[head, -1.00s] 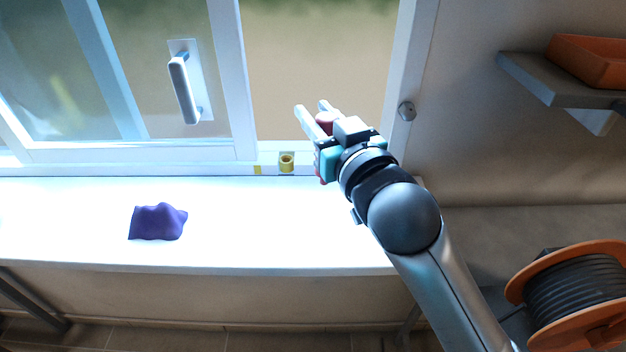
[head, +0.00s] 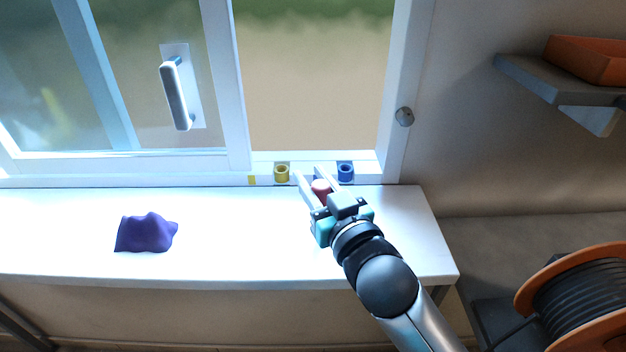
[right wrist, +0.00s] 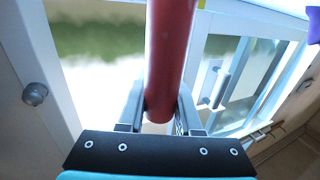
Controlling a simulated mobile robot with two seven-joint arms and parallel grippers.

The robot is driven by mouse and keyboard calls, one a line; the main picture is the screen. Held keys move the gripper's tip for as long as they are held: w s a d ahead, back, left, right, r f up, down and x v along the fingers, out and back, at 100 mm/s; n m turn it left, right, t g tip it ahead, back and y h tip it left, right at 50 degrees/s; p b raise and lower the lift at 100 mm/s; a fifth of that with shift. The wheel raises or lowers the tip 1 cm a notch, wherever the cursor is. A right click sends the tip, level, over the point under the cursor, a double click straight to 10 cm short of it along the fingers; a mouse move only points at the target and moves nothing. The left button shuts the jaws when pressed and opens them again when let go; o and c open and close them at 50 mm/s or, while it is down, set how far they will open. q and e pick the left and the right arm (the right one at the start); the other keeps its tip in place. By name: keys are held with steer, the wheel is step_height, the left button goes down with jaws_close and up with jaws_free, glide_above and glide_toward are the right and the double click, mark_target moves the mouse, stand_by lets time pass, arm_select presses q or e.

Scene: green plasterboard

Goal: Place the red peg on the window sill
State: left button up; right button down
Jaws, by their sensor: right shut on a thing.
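My right gripper (head: 308,171) is shut on the red peg (head: 321,186) and holds it over the back edge of the white surface. In the right wrist view the peg (right wrist: 168,50) is a long red cylinder between the two grey fingers (right wrist: 160,105). One of its ends is out of that view. The white ledge (head: 215,181) at the foot of the window carries a yellow ring-shaped holder (head: 282,173) left of the fingers and a blue one (head: 345,171) right of them. I cannot tell whether the peg touches anything below. My left gripper is not in view.
A purple cloth (head: 147,233) lies on the left of the wide white surface (head: 230,235). The window (head: 312,85) is open at the right, beside the pane with a handle (head: 175,95). A cable reel (head: 575,300) and a shelf (head: 555,80) stand at right.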

steer(key=shift+f, duration=0.1)
steer(key=c, duration=0.6)
jaws_free()
steer(key=v, duration=1.2)
